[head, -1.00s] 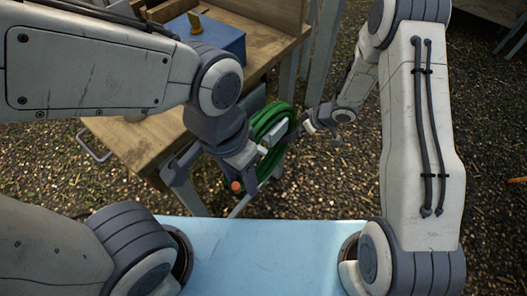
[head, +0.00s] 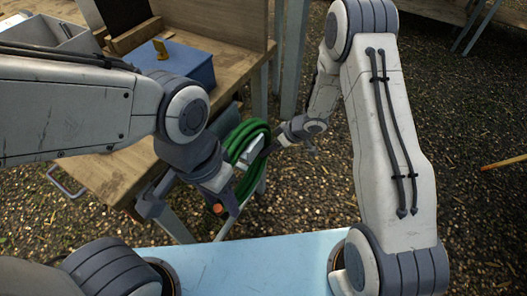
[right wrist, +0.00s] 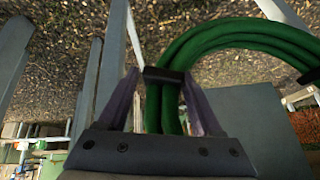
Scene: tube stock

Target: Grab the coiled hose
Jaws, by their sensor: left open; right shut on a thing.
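The coiled hose (head: 246,138) is a green bundle of several loops, upright by the right end of the wooden table. In the right wrist view, its loops (right wrist: 235,32) arch up to the right, bound by black ties. My right gripper (head: 276,142) is at the coil's right side. In the right wrist view, the right gripper (right wrist: 163,108) is shut with hose strands between its fingers, just below a black tie. My left gripper (head: 187,203) is open, left of and in front of the coil, and partly covers it. An orange piece (head: 217,209) shows low beside the left gripper.
The wooden table (head: 105,180) carries a blue box (head: 180,68) with a yellow item on top, and a grey bin (head: 55,35). Metal legs stand behind the coil. Gravel ground (head: 300,200) is open to the right. A light-blue surface (head: 240,255) lies in front.

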